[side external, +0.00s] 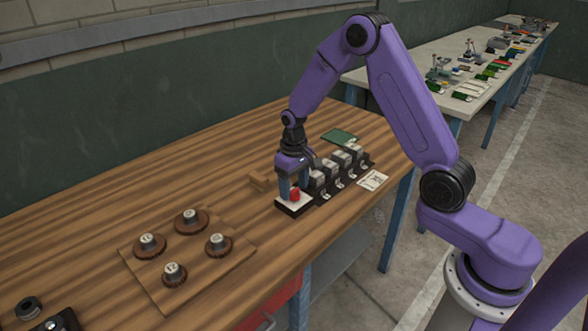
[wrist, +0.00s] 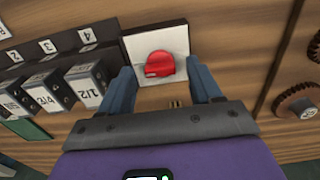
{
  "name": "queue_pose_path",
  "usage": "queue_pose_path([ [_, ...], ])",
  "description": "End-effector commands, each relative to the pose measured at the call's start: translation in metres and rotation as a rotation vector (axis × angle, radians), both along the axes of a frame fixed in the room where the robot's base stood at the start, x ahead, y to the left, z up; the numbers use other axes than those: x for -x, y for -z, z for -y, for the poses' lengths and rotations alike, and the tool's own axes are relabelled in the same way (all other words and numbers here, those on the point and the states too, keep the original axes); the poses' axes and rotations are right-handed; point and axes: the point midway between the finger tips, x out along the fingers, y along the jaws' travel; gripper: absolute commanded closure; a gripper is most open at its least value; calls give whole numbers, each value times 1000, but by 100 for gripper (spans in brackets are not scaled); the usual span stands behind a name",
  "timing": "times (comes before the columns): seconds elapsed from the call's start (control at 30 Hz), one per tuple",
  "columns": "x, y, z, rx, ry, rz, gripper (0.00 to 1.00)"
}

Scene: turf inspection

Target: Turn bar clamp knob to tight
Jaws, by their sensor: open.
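A red knob (wrist: 160,64) sits on a white plate (wrist: 141,47) in the wrist view. In the side view the red knob (side external: 295,194) and white plate (side external: 290,206) are at the front end of a row of grey blocks. My gripper (wrist: 162,68) is open, with its blue fingers to the left and right of the knob. In the wrist view gaps show between the knob and both fingers. In the side view my gripper (side external: 292,188) points down over the plate and partly hides the knob. The clamp's bar cannot be made out.
Grey numbered blocks (wrist: 90,86) on a black rack stand close beside the plate. A wooden board (side external: 195,262) with several brown toothed discs lies to the left.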

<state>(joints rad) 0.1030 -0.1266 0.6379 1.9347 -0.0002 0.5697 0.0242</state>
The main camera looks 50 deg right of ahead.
Motion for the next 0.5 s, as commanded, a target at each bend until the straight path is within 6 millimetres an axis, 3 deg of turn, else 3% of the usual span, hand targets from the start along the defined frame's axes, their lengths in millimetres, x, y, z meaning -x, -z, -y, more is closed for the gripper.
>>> queue_pose_path([
  [0.17, -1, -22, 0, 0, 0, 6, 36],
  [0.5, -1, -94, 0, 0, -1, 8, 36],
])
